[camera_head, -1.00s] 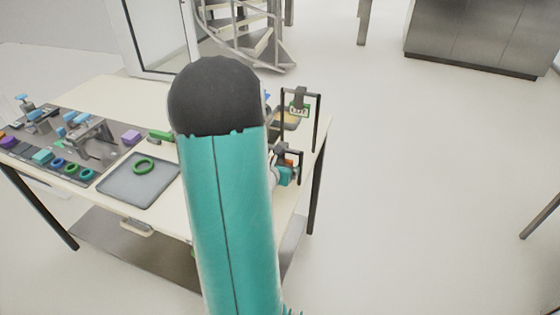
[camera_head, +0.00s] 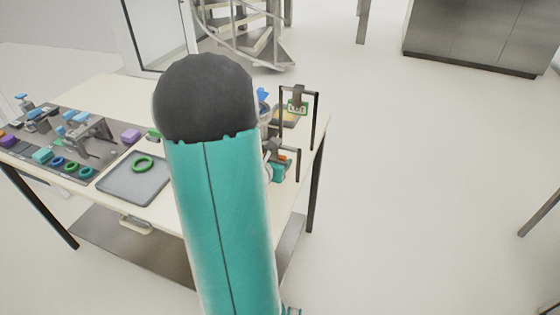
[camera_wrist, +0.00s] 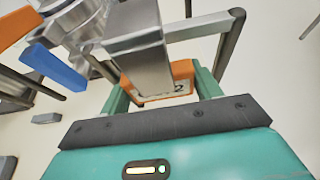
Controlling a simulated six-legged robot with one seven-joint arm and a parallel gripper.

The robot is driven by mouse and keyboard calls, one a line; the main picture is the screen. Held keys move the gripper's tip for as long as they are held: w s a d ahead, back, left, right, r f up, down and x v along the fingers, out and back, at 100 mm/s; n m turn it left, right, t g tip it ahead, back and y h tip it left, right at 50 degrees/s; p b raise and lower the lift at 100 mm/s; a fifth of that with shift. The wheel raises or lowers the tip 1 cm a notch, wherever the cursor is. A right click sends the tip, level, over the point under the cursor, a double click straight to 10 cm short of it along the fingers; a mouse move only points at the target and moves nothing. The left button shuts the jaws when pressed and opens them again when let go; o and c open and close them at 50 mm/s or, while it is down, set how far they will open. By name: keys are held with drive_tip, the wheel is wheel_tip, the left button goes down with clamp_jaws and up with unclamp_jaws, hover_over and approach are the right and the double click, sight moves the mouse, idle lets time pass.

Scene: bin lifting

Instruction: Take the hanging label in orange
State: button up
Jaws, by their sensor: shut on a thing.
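The orange hanging label (camera_wrist: 182,69) has a pale printed face and sits between the teal fingers of my gripper (camera_wrist: 160,88) in the wrist view. My gripper is shut on it. A grey metal clip (camera_wrist: 145,65) stands right above the label and hides part of it; I cannot tell whether they still touch. In the head view a small orange part of the label (camera_head: 282,157) shows above my gripper (camera_head: 279,172), beside the lower dark frame (camera_head: 298,162). My arm hides much of this area.
A taller dark frame (camera_head: 316,105) holds a green-edged label (camera_head: 298,105) behind. A blue bar (camera_wrist: 52,68) and another orange piece (camera_wrist: 16,27) are at the left in the wrist view. A grey tray (camera_head: 120,185) with a green ring (camera_head: 143,164) lies on the table.

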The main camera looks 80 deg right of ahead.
drive_tip(key=w+a, duration=0.3)
drive_tip(key=a, duration=0.1)
drive_tip(key=w+a, duration=0.3)
drive_tip(key=a, duration=0.1)
drive_tip(key=w+a, duration=0.4)
drive_tip(key=shift+w+a+r, duration=0.15)
drive_tip(key=shift+w+a, duration=0.05)
drive_tip(key=shift+w, duration=0.05)
drive_tip(key=shift+r, duration=0.2)
